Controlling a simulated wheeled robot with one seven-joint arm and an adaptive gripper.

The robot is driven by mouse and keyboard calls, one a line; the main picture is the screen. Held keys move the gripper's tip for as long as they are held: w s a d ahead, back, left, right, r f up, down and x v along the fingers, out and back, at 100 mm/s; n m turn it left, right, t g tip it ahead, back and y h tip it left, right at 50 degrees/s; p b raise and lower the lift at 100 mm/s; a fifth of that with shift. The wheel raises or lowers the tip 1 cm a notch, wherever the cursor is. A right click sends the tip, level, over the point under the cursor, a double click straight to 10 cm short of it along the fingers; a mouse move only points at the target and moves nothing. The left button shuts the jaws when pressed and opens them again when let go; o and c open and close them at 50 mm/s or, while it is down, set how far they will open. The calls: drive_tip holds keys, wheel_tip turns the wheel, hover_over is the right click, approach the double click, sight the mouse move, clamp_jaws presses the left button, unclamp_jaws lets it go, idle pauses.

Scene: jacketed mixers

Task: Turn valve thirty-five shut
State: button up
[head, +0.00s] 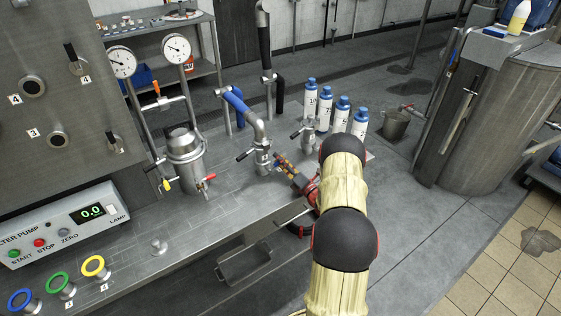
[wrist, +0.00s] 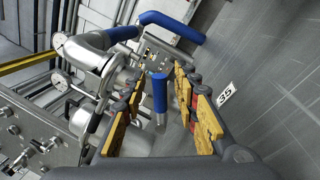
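In the wrist view a plate marked 35 (wrist: 225,93) lies on the grey surface right of my gripper (wrist: 160,88). A blue handle (wrist: 159,90) with a metal end shows between the two yellow-padded fingers, which are spread apart. There is a gap on both sides of it, and I cannot tell its depth between the fingers. It is probably the handle of valve thirty-five. In the head view my gripper (head: 287,168) is low over the bench, right of a steel pipe fitting (head: 262,156) with a blue-sleeved pipe. The blue handle is not clearly visible there.
A steel jacketed vessel (head: 184,155) with gauges stands left on the bench (head: 215,205). Several blue-capped bottles (head: 325,108) stand behind my arm, near another steel fitting (head: 308,135). A bucket (head: 394,123) and large tank (head: 487,125) are right. Open floor lies front right.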

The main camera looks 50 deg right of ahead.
drive_tip(key=v, duration=1.2)
drive_tip(key=shift+c, duration=0.3)
